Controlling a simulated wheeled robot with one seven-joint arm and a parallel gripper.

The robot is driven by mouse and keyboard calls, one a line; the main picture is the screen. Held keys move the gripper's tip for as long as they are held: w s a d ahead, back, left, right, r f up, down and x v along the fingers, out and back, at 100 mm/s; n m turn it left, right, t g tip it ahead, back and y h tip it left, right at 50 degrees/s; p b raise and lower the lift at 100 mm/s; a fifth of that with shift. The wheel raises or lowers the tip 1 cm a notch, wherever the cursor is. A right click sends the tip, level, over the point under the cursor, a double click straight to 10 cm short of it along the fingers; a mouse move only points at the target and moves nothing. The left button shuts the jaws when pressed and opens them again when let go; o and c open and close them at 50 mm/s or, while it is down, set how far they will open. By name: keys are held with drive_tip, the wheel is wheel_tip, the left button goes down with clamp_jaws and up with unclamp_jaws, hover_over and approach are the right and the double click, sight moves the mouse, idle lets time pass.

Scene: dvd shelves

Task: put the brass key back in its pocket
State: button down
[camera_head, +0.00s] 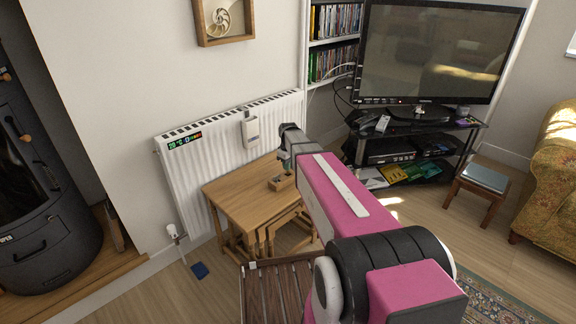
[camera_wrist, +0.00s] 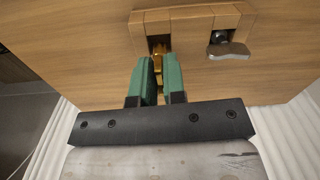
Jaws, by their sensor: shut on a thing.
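The brass key (camera_wrist: 158,47) shows as a small golden piece between and beyond my green fingertips in the wrist view. My gripper (camera_wrist: 160,68) is shut on it; the fingers hide most of the key. The key's far end is at the dark left pocket of a small wooden holder (camera_wrist: 182,15). I cannot tell how deep it reaches into that pocket. The holder (camera_head: 282,184) stands on the wooden table in the head view, with my gripper (camera_head: 285,163) just above it. The key cannot be made out in the head view.
A grey metal piece (camera_wrist: 229,50) sits at the holder's right pocket, close beside my fingers. The tabletop (camera_head: 235,196) around the holder is mostly bare. A white radiator (camera_head: 205,166) stands behind it. A slatted wooden seat (camera_head: 278,290) is in front.

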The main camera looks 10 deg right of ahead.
drive_tip(key=shift+f, duration=1.45)
drive_tip(key=c, duration=1.1)
unclamp_jaws()
drive_tip(key=shift+r, duration=0.1)
wheel_tip(320, 180, up, 11)
drive_tip(key=shift+f, duration=0.15)
drive_tip(key=shift+s, duration=0.1)
